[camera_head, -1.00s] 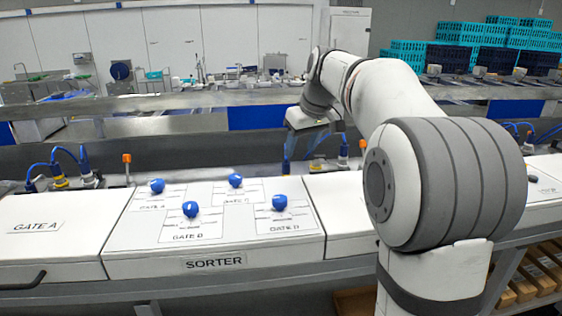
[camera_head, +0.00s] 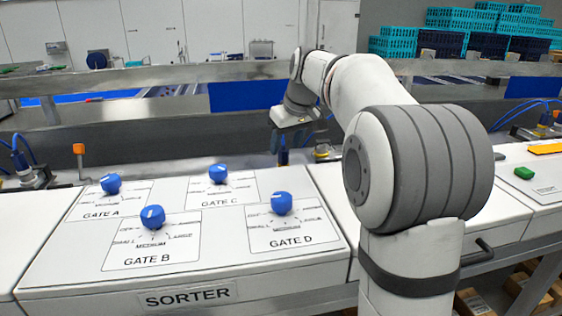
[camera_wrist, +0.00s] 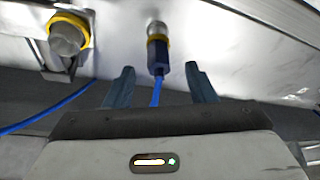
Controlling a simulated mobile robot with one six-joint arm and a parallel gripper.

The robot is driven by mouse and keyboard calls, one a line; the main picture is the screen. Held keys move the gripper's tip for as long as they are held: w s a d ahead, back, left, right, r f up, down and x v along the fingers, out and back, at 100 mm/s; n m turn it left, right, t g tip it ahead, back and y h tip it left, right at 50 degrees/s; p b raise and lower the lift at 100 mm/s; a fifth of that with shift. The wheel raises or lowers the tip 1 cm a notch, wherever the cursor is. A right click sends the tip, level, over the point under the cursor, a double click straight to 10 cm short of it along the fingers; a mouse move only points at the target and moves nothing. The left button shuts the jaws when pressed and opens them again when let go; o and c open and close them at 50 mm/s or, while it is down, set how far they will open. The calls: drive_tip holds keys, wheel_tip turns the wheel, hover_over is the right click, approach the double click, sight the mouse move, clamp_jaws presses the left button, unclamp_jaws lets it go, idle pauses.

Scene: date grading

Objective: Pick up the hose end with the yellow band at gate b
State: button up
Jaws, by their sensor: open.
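In the wrist view a hose end (camera_wrist: 163,70) with a dark blue sleeve sits at a silver fitting (camera_wrist: 156,28). A yellow band (camera_wrist: 158,41) shows where the two meet. A blue hose runs from it down between my fingers. My gripper (camera_wrist: 159,76) is open, one finger to each side of the hose end, with a gap on both sides. In the head view my gripper (camera_head: 294,141) is low behind the sorter panel, and the hose end beneath it is small and partly hidden. I cannot read a gate label at this hose.
A second fitting with a yellow ring (camera_wrist: 67,34) stands at left in the wrist view, with a blue hose near it. The sorter panel (camera_head: 195,295) with several blue knobs lies in front. An orange-topped post (camera_head: 79,149) stands at its back left.

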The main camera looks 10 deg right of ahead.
sight(284, 150)
drive_tip(key=p+x, duration=0.1)
drive_tip(key=x, duration=0.4)
drive_tip(key=shift+w+f, duration=0.2)
drive_tip(key=shift+f, duration=0.15)
drive_tip(key=shift+c, duration=0.5)
clamp_jaws()
